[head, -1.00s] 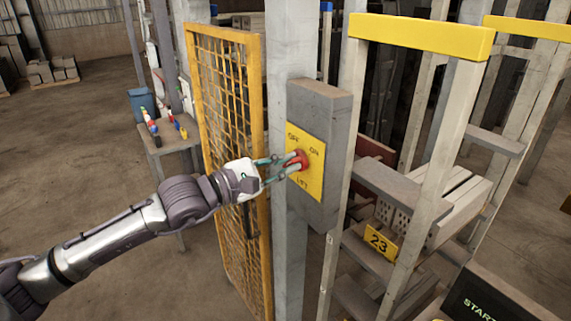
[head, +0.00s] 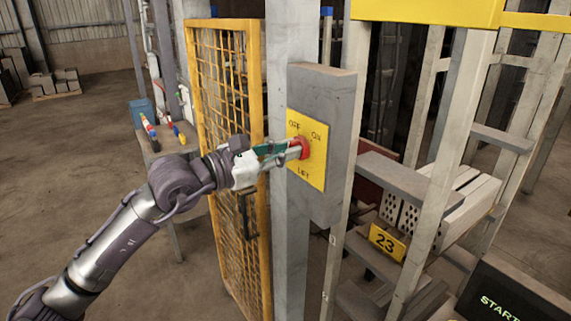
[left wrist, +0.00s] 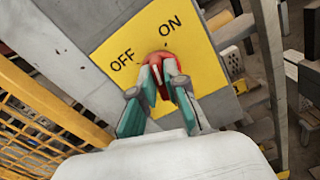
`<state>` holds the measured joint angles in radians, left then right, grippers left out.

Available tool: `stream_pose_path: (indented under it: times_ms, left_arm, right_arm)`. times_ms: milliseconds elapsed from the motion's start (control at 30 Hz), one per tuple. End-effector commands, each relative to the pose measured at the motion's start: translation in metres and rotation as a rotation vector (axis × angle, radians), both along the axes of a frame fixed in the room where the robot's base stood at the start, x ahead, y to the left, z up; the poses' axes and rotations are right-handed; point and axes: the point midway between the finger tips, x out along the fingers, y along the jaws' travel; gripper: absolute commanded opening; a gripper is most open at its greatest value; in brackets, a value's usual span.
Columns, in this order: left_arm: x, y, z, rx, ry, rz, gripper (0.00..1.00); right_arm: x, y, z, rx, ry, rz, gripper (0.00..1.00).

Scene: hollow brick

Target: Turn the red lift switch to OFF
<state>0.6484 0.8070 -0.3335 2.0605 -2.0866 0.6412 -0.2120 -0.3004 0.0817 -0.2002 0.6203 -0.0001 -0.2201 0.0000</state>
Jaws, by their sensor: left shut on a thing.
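The red lift switch (head: 304,147) sits on a yellow plate (head: 312,175) marked OFF, ON and LIFT, on a grey box (head: 340,110) fixed to a post. My left gripper (head: 290,150) is shut on the red switch, with its fingers at the knob's sides. In the left wrist view the red switch (left wrist: 160,64) shows between the fingertips (left wrist: 163,80), below the words OFF and ON. The fingers hide part of the knob, and I cannot tell which word it points to. My right gripper is not in view.
A yellow mesh gate (head: 228,130) stands just left of the post, close to my left arm. Pale racks with a yellow beam (head: 430,10) and a "23" sign (head: 387,242) stand to the right. A small table (head: 165,145) holds coloured items behind.

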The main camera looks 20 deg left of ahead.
Motion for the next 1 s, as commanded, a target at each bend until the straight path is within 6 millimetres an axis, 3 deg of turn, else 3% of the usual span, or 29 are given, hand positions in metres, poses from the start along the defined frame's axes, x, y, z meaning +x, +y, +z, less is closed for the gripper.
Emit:
stream_pose_path:
  times_ms: [467,1000]
  left_arm:
    - [0.002,0.002,0.001,-0.358,0.284,0.000,0.00]
    - [0.003,0.004,0.002,-0.727,0.571,0.001,0.00]
  right_arm:
    - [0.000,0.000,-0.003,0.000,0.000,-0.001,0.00]
    - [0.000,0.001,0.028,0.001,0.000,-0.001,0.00]
